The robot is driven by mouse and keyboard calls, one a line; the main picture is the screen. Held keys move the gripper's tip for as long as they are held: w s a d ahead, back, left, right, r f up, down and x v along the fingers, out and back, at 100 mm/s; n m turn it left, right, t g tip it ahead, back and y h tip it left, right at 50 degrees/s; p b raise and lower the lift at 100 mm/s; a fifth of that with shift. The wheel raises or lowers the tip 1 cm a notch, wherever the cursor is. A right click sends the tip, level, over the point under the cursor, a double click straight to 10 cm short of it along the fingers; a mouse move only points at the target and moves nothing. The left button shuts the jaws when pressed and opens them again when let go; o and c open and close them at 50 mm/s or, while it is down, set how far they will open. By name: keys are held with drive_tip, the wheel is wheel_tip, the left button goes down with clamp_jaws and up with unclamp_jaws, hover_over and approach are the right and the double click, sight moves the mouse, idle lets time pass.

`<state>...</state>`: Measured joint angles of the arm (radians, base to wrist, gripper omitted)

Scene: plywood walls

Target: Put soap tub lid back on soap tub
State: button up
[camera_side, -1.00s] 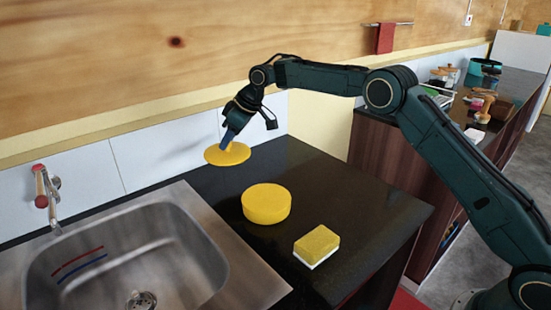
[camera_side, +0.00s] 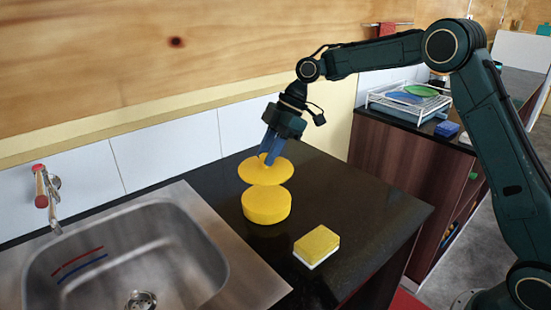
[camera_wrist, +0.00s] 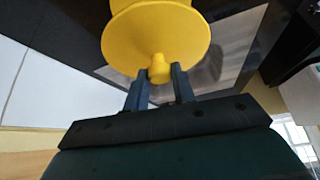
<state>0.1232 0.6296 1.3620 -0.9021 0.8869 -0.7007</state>
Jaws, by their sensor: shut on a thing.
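The yellow soap tub (camera_side: 266,207) stands upright on the black counter beside the sink. The round yellow soap tub lid (camera_side: 265,173) is held level just above the tub, slightly toward the back wall. My gripper (camera_side: 271,157) is shut on the lid's knob from above. In the wrist view my gripper (camera_wrist: 160,80) has its two fingers on either side of the lid's knob (camera_wrist: 159,68). The lid's disc (camera_wrist: 150,42) covers most of the tub (camera_wrist: 130,4) there. Whether lid and tub touch is hard to tell, as the lid overlaps the tub's back edge in the side view.
A yellow and white sponge (camera_side: 317,246) lies on the counter (camera_side: 370,210) to the right of the tub. A steel sink (camera_side: 140,255) is at the left. A tiled wall (camera_side: 180,145) runs behind. The counter right of the tub is mostly free.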

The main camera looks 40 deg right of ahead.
hover_over(269, 196)
drive_tip(key=shift+s+f, duration=0.1)
drive_tip(key=shift+f, duration=3.9)
drive_tip(key=shift+f, duration=0.1)
drive_tip(key=o, duration=1)
drive_tip(key=shift+c, duration=0.2)
drive_tip(key=v, duration=1.2)
